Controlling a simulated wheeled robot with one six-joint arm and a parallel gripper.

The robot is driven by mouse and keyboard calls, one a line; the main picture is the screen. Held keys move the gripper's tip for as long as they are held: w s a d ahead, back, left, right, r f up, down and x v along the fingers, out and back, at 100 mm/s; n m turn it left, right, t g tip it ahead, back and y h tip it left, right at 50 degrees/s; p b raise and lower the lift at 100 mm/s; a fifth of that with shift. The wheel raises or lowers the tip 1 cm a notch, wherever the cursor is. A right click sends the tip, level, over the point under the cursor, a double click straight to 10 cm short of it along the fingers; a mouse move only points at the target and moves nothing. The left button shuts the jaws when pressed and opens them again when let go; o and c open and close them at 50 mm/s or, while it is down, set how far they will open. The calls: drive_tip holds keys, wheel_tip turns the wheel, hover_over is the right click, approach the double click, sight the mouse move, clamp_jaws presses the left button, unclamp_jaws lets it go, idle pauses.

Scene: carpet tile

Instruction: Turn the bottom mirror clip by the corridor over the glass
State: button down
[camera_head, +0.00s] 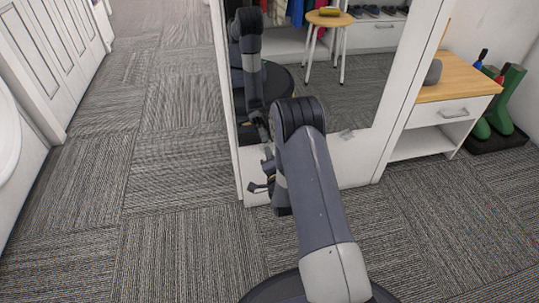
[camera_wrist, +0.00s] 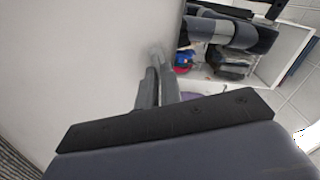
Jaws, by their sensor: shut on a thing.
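The mirror (camera_head: 350,100) is set in a white cabinet front. It reflects my arm and a stool. My gripper (camera_head: 268,160) is low at the mirror's bottom left corner, on the corridor side, partly hidden behind my arm. In the wrist view my gripper (camera_wrist: 157,75) has its two fingers close together, shut on a small pale clip (camera_wrist: 157,53) at the mirror's edge. The fingers cover most of this clip, and I cannot tell how far it is turned. In the head view I cannot make it out. Another small pale clip (camera_head: 347,133) shows at the mirror's bottom edge, further right.
The carpeted corridor (camera_head: 170,130) to the left is clear. White doors (camera_head: 50,60) line its left wall. At right stands a white cabinet with a wooden top (camera_head: 455,82), with green boots (camera_head: 500,105) on a dark tray beside it.

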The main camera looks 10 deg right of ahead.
drive_tip(key=shift+n, duration=0.3)
drive_tip(key=n, duration=1.2)
drive_tip(key=shift+n, duration=0.3)
idle(0.4)
drive_tip(key=c, duration=1.6)
unclamp_jaws()
drive_tip(key=shift+s, duration=0.1)
drive_tip(key=s+p, duration=0.3)
drive_tip(key=s, duration=0.7)
drive_tip(key=shift+s, duration=0.35)
